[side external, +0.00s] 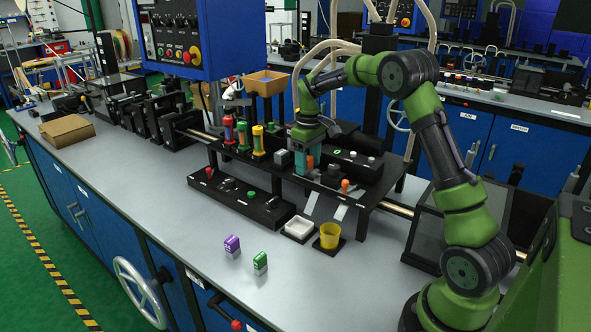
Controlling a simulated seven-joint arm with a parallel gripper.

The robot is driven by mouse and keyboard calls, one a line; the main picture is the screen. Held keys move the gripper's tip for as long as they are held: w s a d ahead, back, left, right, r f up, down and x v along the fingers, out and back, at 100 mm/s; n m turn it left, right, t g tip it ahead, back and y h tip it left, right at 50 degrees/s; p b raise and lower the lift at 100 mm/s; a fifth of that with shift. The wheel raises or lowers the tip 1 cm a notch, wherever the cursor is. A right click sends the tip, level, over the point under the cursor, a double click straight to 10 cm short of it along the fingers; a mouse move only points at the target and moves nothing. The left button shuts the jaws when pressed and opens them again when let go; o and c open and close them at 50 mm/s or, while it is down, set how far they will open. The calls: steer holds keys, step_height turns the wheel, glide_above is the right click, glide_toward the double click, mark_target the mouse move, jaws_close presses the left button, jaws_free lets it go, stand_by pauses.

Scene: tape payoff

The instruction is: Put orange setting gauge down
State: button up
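My gripper (304,158) points down over the black raised fixture, with teal parts at its lower end. A small orange patch (310,163), which looks like the orange setting gauge, shows right at the fingertips. It is mostly hidden, and I cannot make out whether the fingers grip it or whether it rests on the fixture. A purple gauge (232,246) and a green gauge (260,262) stand upright on the grey bench at the front, apart from my gripper.
The black raised fixture (375,195) carries red, green and yellow spools (258,140), a grey block (282,158) and an orange knob (345,184). A control box (240,195), white tray (299,228) and yellow cup (330,236) stand before it. The front-left bench is clear.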

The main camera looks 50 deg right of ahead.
mark_target(308, 158)
step_height(308, 158, up, 12)
steer(key=s+a+r+m+t, duration=0.1)
steer(key=s+a+r+t, duration=0.3)
steer(key=s+a, duration=0.6)
steer(key=s+a+f+m+t+y, duration=0.2)
steer(key=s+a+f+m+t, duration=0.1)
steer(key=s+a, duration=0.8)
steer(key=shift+s+a+f, duration=0.35)
steer(key=shift+a+f, duration=0.3)
steer(key=shift+a, duration=0.25)
